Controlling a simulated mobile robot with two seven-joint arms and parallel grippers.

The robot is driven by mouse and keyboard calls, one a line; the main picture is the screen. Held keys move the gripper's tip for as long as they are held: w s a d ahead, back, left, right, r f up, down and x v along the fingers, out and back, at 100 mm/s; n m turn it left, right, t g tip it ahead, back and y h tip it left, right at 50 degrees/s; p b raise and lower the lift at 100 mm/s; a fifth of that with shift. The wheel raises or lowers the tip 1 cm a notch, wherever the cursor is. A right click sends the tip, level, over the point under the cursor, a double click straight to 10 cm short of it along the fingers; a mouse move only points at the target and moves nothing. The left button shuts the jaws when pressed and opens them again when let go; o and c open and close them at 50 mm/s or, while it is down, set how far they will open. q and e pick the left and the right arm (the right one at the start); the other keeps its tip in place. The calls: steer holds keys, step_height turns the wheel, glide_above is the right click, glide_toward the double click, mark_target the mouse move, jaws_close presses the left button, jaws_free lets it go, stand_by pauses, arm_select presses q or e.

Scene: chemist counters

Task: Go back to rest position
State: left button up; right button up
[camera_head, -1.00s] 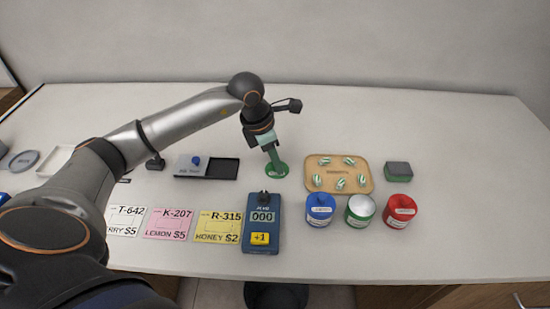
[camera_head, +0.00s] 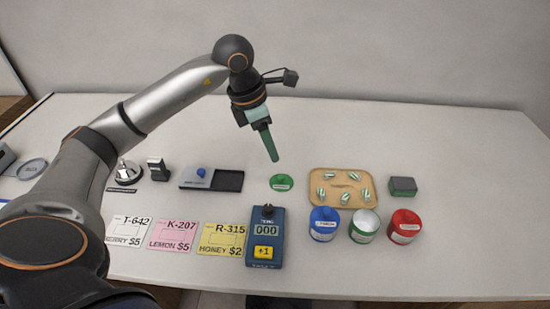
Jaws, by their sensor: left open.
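My left gripper (camera_head: 272,158) comes in from the left, fingers pointing down, raised above the white counter. It is open and holds nothing. Its fingers look dark green and are seen nearly edge-on. A round green lid (camera_head: 282,184) lies on the counter just below the fingertips in the picture, apart from them. My right gripper is not in view.
A tan tray (camera_head: 343,202) with several striped candies lies right of the lid. A blue counter device (camera_head: 265,239) reads 000. Price cards (camera_head: 221,239), a dark slide tray (camera_head: 229,181), a green and grey block (camera_head: 403,187) and a stamp (camera_head: 158,169) stand around. The back right counter is clear.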

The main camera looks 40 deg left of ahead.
arm_select(q)
steer(key=shift+v, duration=1.1)
